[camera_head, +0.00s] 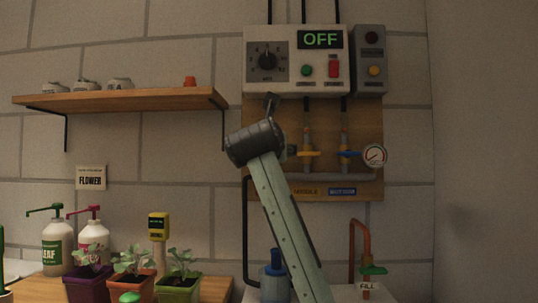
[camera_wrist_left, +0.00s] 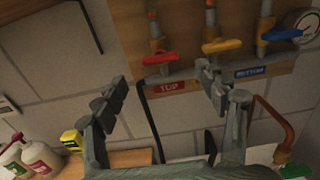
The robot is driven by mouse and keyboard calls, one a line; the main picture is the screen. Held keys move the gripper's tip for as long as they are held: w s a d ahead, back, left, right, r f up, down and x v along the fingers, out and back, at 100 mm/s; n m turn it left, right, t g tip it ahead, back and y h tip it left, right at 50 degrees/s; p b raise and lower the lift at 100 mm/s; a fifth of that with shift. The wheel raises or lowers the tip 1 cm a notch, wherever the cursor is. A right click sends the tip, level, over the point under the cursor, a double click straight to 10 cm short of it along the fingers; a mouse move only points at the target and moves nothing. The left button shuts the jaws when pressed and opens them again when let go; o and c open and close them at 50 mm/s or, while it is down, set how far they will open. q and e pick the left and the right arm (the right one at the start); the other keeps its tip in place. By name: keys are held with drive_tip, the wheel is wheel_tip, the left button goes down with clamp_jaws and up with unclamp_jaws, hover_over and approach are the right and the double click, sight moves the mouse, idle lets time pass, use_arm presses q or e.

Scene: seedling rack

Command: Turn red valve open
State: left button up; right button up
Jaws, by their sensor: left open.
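In the left wrist view the red valve handle (camera_wrist_left: 160,58) sits on a vertical pipe, lying crosswise to it, above a red label (camera_wrist_left: 163,85). My left gripper (camera_wrist_left: 162,86) is open and empty, its two fingers wide apart. The red handle shows above the gap between them, and I see no contact. In the head view my pale green arm link and dark joint cover the place of the red valve, so it is hidden there. My right gripper is in neither view.
The yellow valve (camera_wrist_left: 222,45) and blue valve (camera_wrist_left: 283,34) are to the right of the red one, with a pressure gauge (camera_head: 374,155) beyond. A control box (camera_head: 290,85) reading OFF hangs above. A shelf (camera_head: 120,99) and potted seedlings (camera_head: 180,289) are at left.

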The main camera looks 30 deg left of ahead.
use_arm(q)
drive_tip(key=p+x, duration=0.1)
drive_tip(key=x, duration=0.6)
drive_tip(key=shift+a+p, duration=0.2)
drive_tip(key=shift+p, duration=0.1)
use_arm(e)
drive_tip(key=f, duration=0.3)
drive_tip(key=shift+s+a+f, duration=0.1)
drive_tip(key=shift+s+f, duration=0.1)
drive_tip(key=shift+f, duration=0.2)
use_arm(q)
drive_tip(key=shift+w, duration=0.15)
drive_tip(key=shift+c, duration=0.4)
drive_tip(key=c, duration=1.1)
drive_tip(key=shift+o, duration=0.2)
